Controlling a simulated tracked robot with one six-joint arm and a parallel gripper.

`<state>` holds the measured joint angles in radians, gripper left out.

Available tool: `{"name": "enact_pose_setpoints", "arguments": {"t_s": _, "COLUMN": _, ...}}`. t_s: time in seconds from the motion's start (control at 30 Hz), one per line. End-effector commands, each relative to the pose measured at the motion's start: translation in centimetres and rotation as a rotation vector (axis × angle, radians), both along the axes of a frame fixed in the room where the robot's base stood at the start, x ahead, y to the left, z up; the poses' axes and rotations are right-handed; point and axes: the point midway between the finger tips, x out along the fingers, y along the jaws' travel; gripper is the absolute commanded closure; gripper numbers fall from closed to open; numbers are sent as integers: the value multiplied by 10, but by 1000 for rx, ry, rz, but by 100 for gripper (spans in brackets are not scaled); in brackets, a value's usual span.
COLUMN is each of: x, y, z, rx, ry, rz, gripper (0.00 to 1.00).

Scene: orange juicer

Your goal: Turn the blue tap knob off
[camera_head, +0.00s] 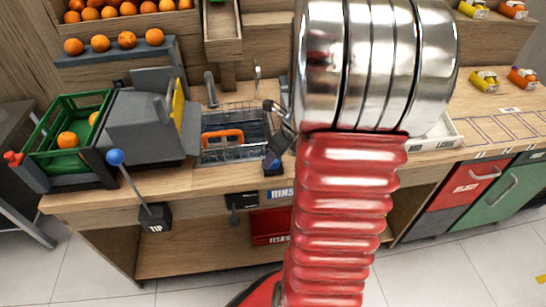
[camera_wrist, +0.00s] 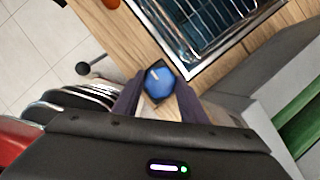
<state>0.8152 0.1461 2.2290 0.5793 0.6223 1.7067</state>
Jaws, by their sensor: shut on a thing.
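The blue tap knob (camera_wrist: 159,82) is a dark-edged dial with a pale pointer line. It sits on the wooden counter edge by the sink. My gripper (camera_wrist: 155,92) is shut on it in the wrist view, with one dark finger on each side. In the head view the knob (camera_head: 272,165) shows at the front right of the sink, and my gripper (camera_head: 275,145) reaches down to it, partly hidden behind my arm. The sink (camera_head: 235,137) holds a wire basket with an orange-handled thing (camera_head: 222,139). I cannot see water running from the tap (camera_head: 211,90).
A grey juicer (camera_head: 148,120) and a green crate with oranges (camera_head: 73,103) stand left of the sink. A blue-balled lever (camera_head: 115,157) sticks up at the counter's front. A white tray (camera_head: 436,136) lies right of my arm. Oranges (camera_head: 127,39) sit on a shelf above.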

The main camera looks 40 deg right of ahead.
Motion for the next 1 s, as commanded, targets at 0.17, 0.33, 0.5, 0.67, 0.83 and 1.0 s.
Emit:
{"name": "enact_pose_setpoints", "arguments": {"t_s": 0.17, "x": 2, "y": -2, "z": 3, "rx": -6, "ry": -6, "rz": -2, "gripper": 84}}
{"name": "enact_pose_setpoints", "arguments": {"t_s": 0.33, "x": 1, "y": -2, "z": 2, "rx": -4, "ry": -4, "rz": -1, "gripper": 50}}
{"name": "enact_pose_setpoints", "arguments": {"t_s": 0.5, "x": 0, "y": -1, "z": 1, "rx": -2, "ry": -1, "rz": 0, "gripper": 43}}
{"name": "enact_pose_setpoints", "arguments": {"t_s": 0.67, "x": 0, "y": -1, "z": 1, "rx": -1, "ry": -1, "rz": 1, "gripper": 43}}
{"name": "enact_pose_setpoints", "arguments": {"t_s": 0.83, "x": -2, "y": -1, "z": 5, "rx": -1, "ry": -1, "rz": 1, "gripper": 43}}
{"name": "enact_pose_setpoints", "arguments": {"t_s": 1.0, "x": -7, "y": -2, "z": 20, "rx": -3, "ry": -3, "rz": 1, "gripper": 43}}
